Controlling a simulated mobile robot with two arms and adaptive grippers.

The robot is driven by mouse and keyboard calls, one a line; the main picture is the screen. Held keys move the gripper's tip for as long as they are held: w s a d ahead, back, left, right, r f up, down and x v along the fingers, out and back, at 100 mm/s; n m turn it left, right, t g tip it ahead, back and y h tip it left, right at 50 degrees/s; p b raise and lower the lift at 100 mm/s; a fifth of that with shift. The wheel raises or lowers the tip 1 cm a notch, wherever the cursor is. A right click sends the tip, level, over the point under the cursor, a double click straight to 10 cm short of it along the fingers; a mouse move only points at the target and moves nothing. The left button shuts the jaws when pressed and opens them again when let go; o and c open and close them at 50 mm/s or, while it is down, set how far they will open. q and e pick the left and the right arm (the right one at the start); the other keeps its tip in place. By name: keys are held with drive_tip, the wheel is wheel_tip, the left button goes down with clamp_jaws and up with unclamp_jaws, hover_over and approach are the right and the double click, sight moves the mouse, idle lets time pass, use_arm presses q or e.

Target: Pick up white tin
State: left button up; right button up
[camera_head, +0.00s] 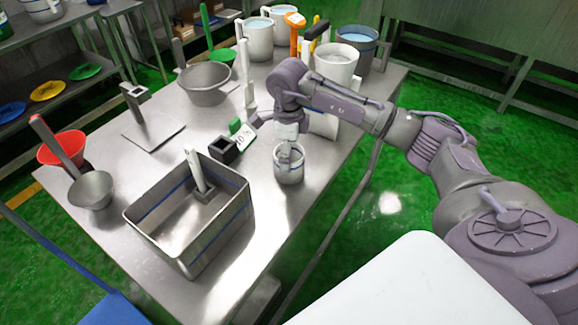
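My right arm reaches in from the right over the steel table, and my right gripper (289,152) points down at a small grey-white tin (289,175). The tin stands upright near the table's right edge. The fingertips are at the tin's rim, and at least one seems to overlap its opening. The view is too small to tell whether the fingers grip its wall. A white container (322,123) stands behind my arm and is partly hidden by it. My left gripper is not in view.
A rectangular steel bin (195,235) with a white-handled tool stands left of the tin. A black block and a card (242,137) lie behind it. Large white buckets (337,63) crowd the table's back. A steel bowl (204,85) and a funnel (91,190) stand further left.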

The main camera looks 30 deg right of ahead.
drive_tip(key=shift+w+a+f, duration=0.1)
drive_tip(key=shift+a+f, duration=0.05)
drive_tip(key=shift+f, duration=1.8)
drive_tip(key=c, duration=1.3)
